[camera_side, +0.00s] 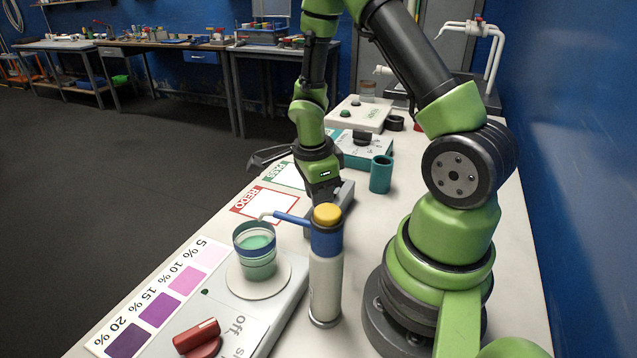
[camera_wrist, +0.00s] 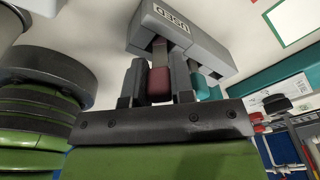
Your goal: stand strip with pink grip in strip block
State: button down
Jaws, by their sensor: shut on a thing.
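In the wrist view my gripper (camera_wrist: 160,82) is shut on the strip with the dark pink grip (camera_wrist: 160,84), which sits between its two fingers. The strip's narrow far part reaches to the grey strip block (camera_wrist: 175,30), which is marked "USED". I cannot tell how deep it goes in. A strip with a teal grip (camera_wrist: 201,85) is at the same block, just right of my right finger. In the side view my gripper (camera_side: 322,188) points down at the grey block (camera_side: 345,192). The pink grip is hidden there.
A teal cup (camera_side: 381,174) stands right of the block. A white and blue bottle with a yellow cap (camera_side: 326,265) and a beaker of green liquid (camera_side: 256,256) stand nearer. The "REDO" card (camera_side: 264,201) lies left. A teal device (camera_side: 362,150) stands behind.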

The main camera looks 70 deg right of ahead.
jog(key=shift+f, duration=0.3)
jog(key=c, duration=0.9)
grip_release()
jog(key=shift+r, duration=0.1)
notch_tip(320, 180, up, 10)
jog(key=a, duration=0.1)
jog(key=shift+w, duration=0.3)
